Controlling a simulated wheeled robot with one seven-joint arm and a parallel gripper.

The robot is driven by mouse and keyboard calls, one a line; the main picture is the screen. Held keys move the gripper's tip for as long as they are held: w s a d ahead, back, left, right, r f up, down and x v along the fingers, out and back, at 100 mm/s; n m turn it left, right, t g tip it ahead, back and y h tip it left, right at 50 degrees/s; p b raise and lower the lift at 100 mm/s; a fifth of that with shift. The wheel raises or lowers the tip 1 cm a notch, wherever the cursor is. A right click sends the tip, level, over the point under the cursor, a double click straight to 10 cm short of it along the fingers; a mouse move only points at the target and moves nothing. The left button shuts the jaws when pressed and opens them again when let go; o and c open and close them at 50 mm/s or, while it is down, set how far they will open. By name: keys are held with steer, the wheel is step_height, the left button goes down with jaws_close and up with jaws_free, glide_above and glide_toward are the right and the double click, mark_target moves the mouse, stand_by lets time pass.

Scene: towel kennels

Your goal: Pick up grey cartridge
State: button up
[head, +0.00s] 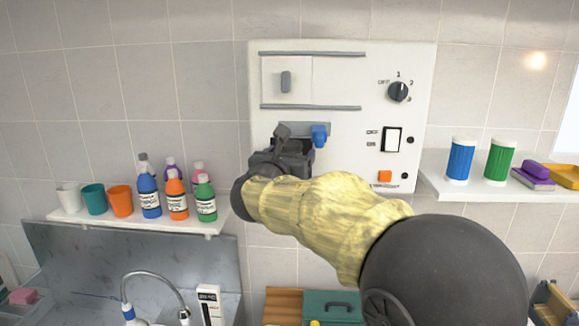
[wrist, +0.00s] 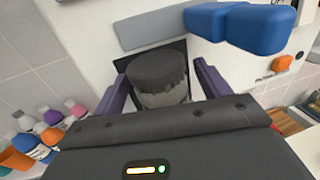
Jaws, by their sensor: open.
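The grey cartridge (wrist: 158,80) has a dark rounded top and a lighter, streaked lower side. In the wrist view it stands in front of a dark opening in the white wall panel (head: 340,75). My gripper (wrist: 163,70) is open, with one purple finger on each side of the cartridge. A gap shows on both sides, wider on the right; contact at the lower part is hidden by my gripper body. In the head view my gripper (head: 290,148) is at the panel's lower left, and I cannot clearly make out the cartridge there.
A blue knob or lever (head: 319,135) is just right of the opening, close to my gripper; it also shows in the wrist view (wrist: 258,28). The left shelf (head: 130,226) holds cups and bottles. The right shelf (head: 500,192) holds two canisters and brushes. A faucet (head: 155,285) stands below.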

steer(key=shift+c, duration=0.3)
steer(key=c, duration=1)
steer(key=shift+r, duration=0.15)
steer(key=shift+r+b, duration=0.35)
steer(key=shift+r, duration=0.2)
step_height(320, 180, up, 2)
steer(key=shift+b, duration=0.3)
steer(key=b+v, duration=0.6)
steer(key=v, duration=1.2)
steer(key=shift+r+b, duration=0.15)
steer(key=shift+b, duration=0.2)
